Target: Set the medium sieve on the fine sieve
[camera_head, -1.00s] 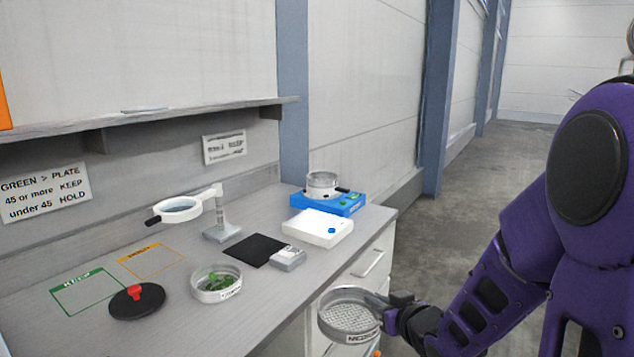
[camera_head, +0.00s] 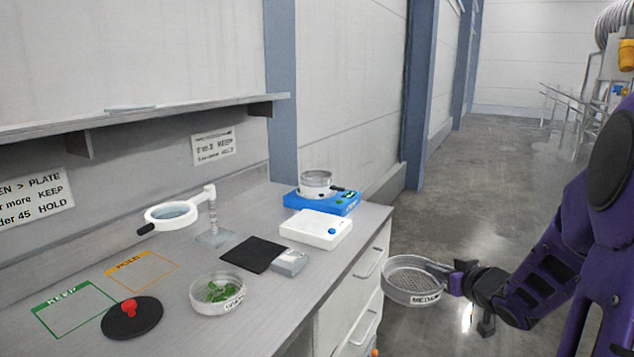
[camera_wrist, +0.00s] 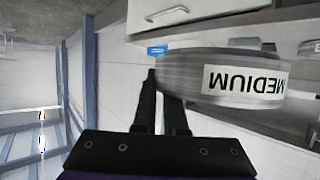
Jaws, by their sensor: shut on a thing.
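The medium sieve (camera_head: 411,277), a round metal sieve with a mesh floor and a white label reading MEDIUM, is in my gripper (camera_head: 455,279). My gripper is shut on its side and holds it in the air, right of the counter's front edge and drawers. In the wrist view the sieve (camera_wrist: 225,78) fills the upper right, its label upside down, with my gripper (camera_wrist: 168,92) at its left side. A round metal sieve (camera_head: 315,180) sits on the blue device (camera_head: 330,201) at the counter's far end; I cannot read a label on it, so whether it is the fine sieve is unclear.
On the counter are a white box (camera_head: 318,229), a black mat (camera_head: 253,254), a small grey scale (camera_head: 290,262), a dish of greens (camera_head: 218,292), a magnifier lamp (camera_head: 172,215) and a black lid with a red knob (camera_head: 131,318).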

